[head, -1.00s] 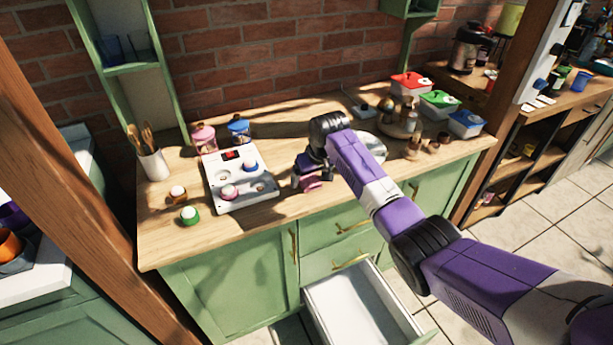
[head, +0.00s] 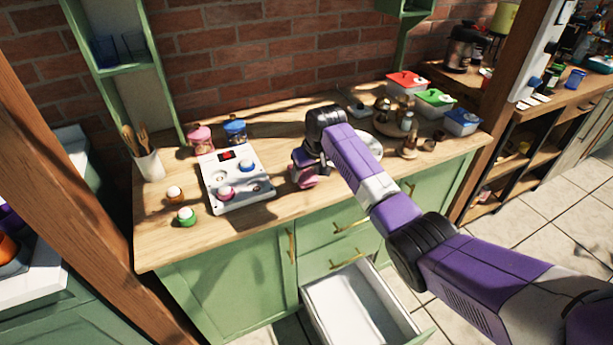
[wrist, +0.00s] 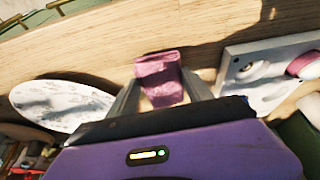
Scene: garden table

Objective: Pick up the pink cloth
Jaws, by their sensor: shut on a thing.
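The pink cloth (wrist: 160,80) is between the two fingers of my gripper (wrist: 163,95) in the wrist view, folded into a small block. In the head view the cloth (head: 305,179) shows at the end of my gripper (head: 304,168), above the wooden counter, right of the white panel. My gripper is shut on the cloth. Part of the cloth is hidden by the fingers, and its exact height over the counter is hard to tell.
A white panel (head: 228,200) with pink and blue knobs stands left of my gripper. A white plate (wrist: 55,103) lies on the other side. Pink (head: 201,139) and blue (head: 235,131) jars stand behind. A drawer (head: 352,308) below is open.

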